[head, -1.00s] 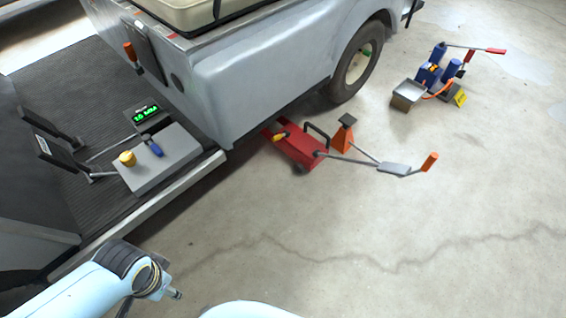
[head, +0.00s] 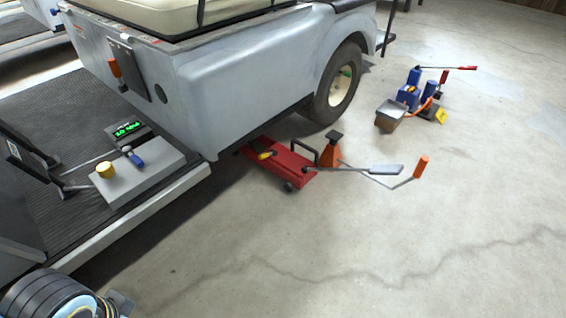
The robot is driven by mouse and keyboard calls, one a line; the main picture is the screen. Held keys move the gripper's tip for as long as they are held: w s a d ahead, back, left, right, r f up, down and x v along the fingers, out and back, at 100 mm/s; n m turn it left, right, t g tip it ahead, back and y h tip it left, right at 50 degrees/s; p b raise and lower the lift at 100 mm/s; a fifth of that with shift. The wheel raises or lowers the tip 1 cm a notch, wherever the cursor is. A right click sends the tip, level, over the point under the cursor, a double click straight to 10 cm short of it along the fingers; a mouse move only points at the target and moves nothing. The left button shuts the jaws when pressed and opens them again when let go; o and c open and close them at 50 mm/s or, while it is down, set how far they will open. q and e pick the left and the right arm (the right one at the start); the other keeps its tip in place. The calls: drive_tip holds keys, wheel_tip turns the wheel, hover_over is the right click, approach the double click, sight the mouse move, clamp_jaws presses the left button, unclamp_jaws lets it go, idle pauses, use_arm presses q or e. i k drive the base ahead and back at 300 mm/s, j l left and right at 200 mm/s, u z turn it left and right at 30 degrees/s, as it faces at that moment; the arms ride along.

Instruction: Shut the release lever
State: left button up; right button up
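A red floor jack (head: 290,166) stands on the concrete beside the cart (head: 240,80), its rear end under the body. A small yellow lever (head: 265,154) sits on it and looks like the release lever. Its exact angle is too small to tell. A thin bar runs from the jack to a grey pedal (head: 385,170) and an orange grip (head: 421,166). My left arm shows in the bottom left corner, with a grey end piece (head: 122,303) cut by the frame edge, far from the jack. Its fingers cannot be made out. My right gripper is out of view.
An orange jack stand (head: 332,148) is close behind the red jack. A grey box (head: 150,175) with knobs lies on the platform. The floor in front is clear.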

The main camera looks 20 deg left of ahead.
sight(274, 153)
drive_tip(key=i+j+u, duration=0.4)
drive_tip(key=i+j, duration=0.55)
